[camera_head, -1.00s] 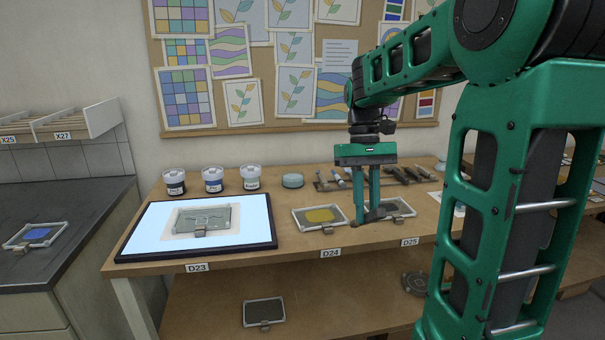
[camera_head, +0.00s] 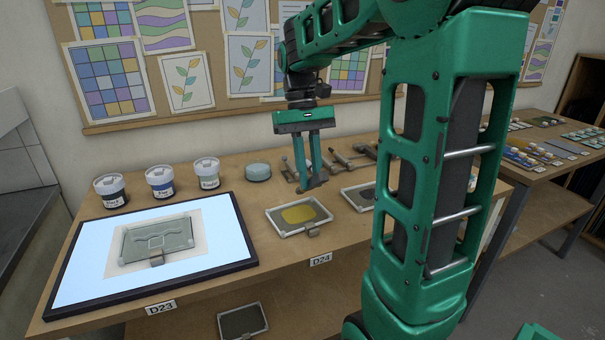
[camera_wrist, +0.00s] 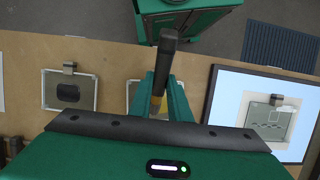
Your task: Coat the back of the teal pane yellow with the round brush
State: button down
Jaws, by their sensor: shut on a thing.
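My gripper (camera_head: 311,187) is shut on a dark-handled tool, probably the round brush; the handle (camera_wrist: 167,50) shows between the fingers in the wrist view. Its bristle end cannot be made out. The gripper hangs near the back edge of a framed pane with a yellow patch (camera_head: 300,214), at label D24. A grey-green framed pane (camera_head: 157,240), perhaps the teal one, lies on the lit panel (camera_head: 225,240) to the left, with line drawing showing. It also shows at the right of the wrist view (camera_wrist: 268,118). Which face is up cannot be told.
Three lidded jars (camera_head: 160,182) and a pale teal round dish (camera_head: 258,172) stand behind the panel. Several tools (camera_head: 345,160) lie at the back. A dark framed pane (camera_head: 360,196) lies right of the yellow one; another (camera_head: 242,321) lies on the lower shelf.

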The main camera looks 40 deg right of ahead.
jog(key=shift+a+f, duration=0.1)
jog(key=shift+a, duration=0.05)
jog(key=shift+f, duration=2.45)
jog(key=shift+f, duration=0.4)
jog(key=shift+r, duration=1.1)
jog(key=shift+r, duration=0.1)
jog(key=shift+r, duration=1.95)
